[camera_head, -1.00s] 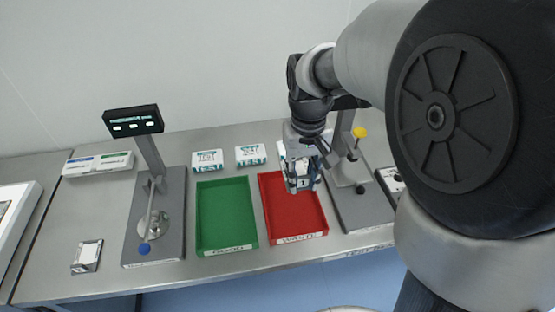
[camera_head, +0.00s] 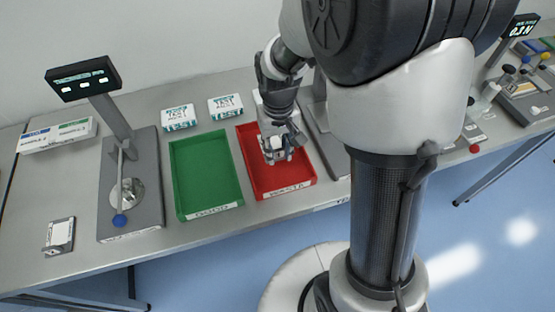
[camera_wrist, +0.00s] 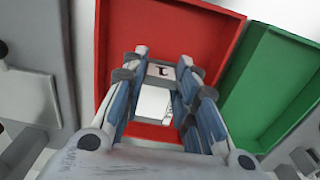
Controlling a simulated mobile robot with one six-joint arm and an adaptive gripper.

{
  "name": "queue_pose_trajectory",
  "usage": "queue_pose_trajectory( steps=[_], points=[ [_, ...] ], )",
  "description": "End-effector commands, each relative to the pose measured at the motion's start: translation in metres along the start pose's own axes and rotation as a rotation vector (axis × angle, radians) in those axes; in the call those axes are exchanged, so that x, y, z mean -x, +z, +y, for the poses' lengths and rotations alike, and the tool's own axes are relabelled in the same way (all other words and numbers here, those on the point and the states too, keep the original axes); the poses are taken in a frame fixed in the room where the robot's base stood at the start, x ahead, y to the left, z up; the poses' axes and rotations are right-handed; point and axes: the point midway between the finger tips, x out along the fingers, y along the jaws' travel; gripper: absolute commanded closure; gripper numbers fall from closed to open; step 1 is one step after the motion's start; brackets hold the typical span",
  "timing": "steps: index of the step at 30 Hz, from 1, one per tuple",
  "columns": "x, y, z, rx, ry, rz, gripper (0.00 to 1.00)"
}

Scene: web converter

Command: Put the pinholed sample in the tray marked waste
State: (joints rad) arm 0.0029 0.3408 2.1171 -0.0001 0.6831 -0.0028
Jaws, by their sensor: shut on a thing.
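The red tray (camera_head: 252,168), whose front label reads as waste, stands on the bench beside the green tray (camera_head: 178,163), labelled good. My gripper (camera_head: 283,158) is over the red tray, pointing down. In the wrist view my gripper (camera_wrist: 160,90) is shut on a small pale sample (camera_wrist: 153,103) with a dark mark on its top part. The red tray (camera_wrist: 185,22) lies under it, and the green tray (camera_wrist: 262,85) is to the right. I cannot make out any pinholes, nor whether the sample touches the tray floor.
Two white-and-teal boxes (camera_head: 179,117) stand behind the green tray. A grey instrument (camera_head: 143,190) with a display is to its left, and a small pale-topped block (camera_head: 60,233) lies further left. Another grey instrument stands close to the right of the red tray.

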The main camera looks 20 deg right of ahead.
Motion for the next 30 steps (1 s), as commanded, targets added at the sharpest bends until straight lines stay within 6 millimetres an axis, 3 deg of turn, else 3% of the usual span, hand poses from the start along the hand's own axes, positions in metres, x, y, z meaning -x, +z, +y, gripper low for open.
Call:
queue_pose_trajectory(
  steps=[5,12,23,24,30],
  points=[
    [-0.013,0.001,0.000,0.000,0.000,-0.002,0.96],
    [-0.046,0.000,0.000,0.000,0.000,-0.002,0.96],
    [-0.049,0.000,0.000,0.000,0.000,0.000,0.96],
    [-0.049,0.000,0.000,0.000,0.000,0.000,0.71],
    [-0.048,0.000,0.000,0.000,0.000,0.000,0.58]
  ],
)
